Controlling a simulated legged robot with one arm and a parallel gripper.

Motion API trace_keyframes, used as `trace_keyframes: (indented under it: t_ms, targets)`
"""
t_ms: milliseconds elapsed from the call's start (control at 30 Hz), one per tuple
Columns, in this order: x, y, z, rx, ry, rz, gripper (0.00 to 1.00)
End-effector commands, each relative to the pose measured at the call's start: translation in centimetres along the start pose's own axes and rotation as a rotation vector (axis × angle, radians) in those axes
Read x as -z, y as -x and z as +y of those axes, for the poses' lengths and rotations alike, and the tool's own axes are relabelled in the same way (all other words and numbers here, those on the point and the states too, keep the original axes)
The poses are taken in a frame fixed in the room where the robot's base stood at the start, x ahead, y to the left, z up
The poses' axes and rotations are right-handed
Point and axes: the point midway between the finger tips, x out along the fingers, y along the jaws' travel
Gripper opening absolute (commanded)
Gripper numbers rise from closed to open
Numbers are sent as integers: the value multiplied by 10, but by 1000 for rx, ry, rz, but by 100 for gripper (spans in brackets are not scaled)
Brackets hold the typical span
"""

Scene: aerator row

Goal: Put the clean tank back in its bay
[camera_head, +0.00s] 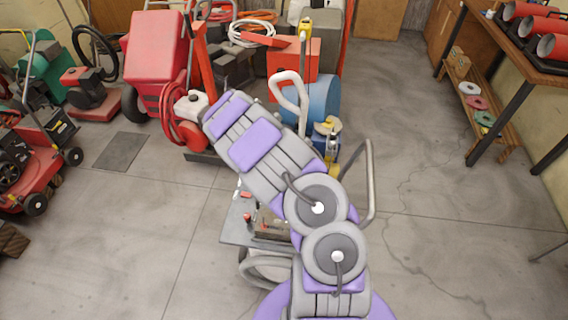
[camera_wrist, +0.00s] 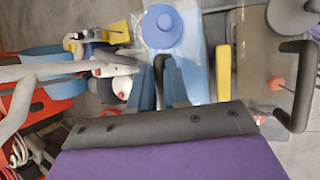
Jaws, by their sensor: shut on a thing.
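The tank (camera_wrist: 188,48), pale blue and translucent with a round blue cap, fills the upper middle of the wrist view. My gripper (camera_wrist: 158,72) is shut at its near side, with the blue-grey fingers close together and a narrow dark part between them. The exact contact is hard to see. In the head view my own arm hides both the gripper and the tank. A grey cart (camera_head: 235,230) with small red knobs and a bent tube handle stands partly beneath my arm. I cannot tell for certain which place is the bay.
A blue drum (camera_head: 323,98) with a white handle (camera_head: 288,92) stands just beyond the arm. Red machines (camera_head: 157,52) and hoses crowd the back left. A workbench (camera_head: 500,45) lines the right wall. The floor (camera_head: 430,150) on the right is clear.

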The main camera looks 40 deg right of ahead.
Motion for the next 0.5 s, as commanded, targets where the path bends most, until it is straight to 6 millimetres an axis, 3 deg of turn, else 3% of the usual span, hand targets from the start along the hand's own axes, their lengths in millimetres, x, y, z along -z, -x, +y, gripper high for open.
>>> trace_keyframes:
  t_ms: [500]
  targets:
    - [3, -4, -1, -3, -1, 1, 0]
